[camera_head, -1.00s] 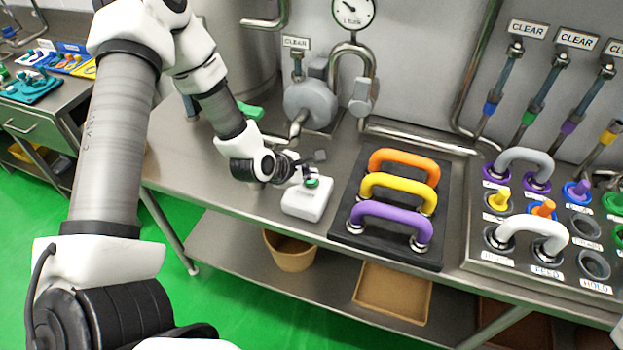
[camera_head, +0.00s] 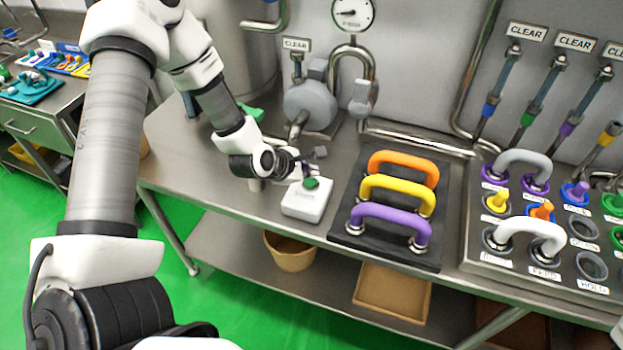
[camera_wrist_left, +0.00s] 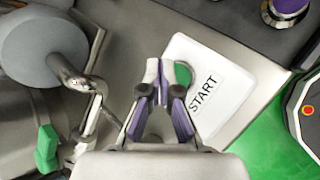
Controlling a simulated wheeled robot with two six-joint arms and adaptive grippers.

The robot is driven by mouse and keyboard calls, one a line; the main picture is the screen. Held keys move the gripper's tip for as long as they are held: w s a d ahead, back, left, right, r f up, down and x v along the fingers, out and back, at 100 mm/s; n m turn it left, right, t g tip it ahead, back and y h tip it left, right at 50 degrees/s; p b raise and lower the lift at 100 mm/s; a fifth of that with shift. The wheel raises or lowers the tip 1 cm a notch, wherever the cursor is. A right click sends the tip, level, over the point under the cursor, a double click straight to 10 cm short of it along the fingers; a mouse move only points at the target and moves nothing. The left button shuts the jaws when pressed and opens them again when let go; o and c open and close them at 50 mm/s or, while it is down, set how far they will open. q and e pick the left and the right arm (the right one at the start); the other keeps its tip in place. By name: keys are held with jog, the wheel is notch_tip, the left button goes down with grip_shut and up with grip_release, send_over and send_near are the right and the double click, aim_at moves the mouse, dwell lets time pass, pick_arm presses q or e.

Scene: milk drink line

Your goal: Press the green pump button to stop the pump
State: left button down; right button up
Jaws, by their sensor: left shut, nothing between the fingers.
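The green pump button (camera_head: 312,183) sits on top of a white box (camera_head: 303,204) on the steel bench. In the left wrist view the green button (camera_wrist_left: 183,74) is partly hidden by a fingertip, and the white box (camera_wrist_left: 222,88) carries the word START. My left gripper (camera_head: 309,169) is shut and empty, just above and behind the button in the head view. In the left wrist view the left gripper's fingertips (camera_wrist_left: 160,72) are beside the button. I cannot tell whether they touch it. My right gripper is not in view.
A black plate (camera_head: 347,243) with orange, yellow and purple handles stands right of the box. A grey pump (camera_head: 310,103) with pipes is behind it, below a round gauge (camera_head: 352,12). A panel (camera_head: 480,262) of ports and plugs is at the right.

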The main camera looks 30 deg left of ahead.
aim_at(309, 183)
pick_arm(q)
notch_tip(309, 183, up, 6)
jog(key=p, duration=0.3)
dwell(0.3)
dwell(0.9)
